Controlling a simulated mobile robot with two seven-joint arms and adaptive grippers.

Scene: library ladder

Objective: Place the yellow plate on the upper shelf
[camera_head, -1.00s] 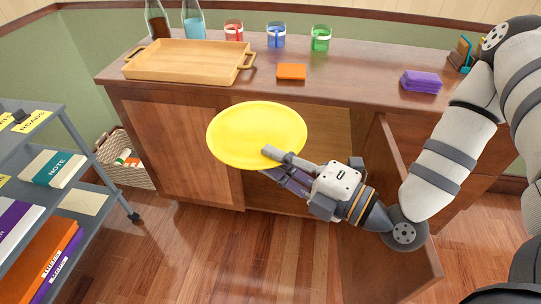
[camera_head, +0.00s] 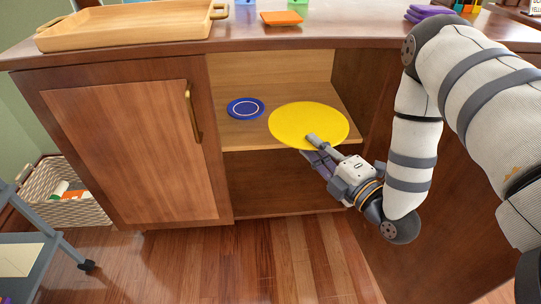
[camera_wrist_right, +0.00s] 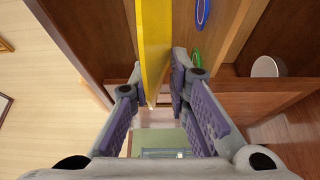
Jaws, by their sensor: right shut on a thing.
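The yellow plate (camera_head: 308,122) is held flat by its near edge in my right gripper (camera_head: 312,147), in front of the open cabinet and at about the height of the upper shelf (camera_head: 240,134). In the right wrist view the plate (camera_wrist_right: 153,45) shows edge-on between the fingers of my right gripper (camera_wrist_right: 162,95), which is shut on it. A blue plate (camera_head: 246,108) with a white ring lies on the upper shelf, left of the yellow plate. The yellow plate hides part of the shelf. My left gripper is out of view.
The left cabinet door (camera_head: 130,150) is shut. A basket (camera_head: 65,200) and a grey cart (camera_head: 35,245) stand at the left. The lower compartment looks empty where visible.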

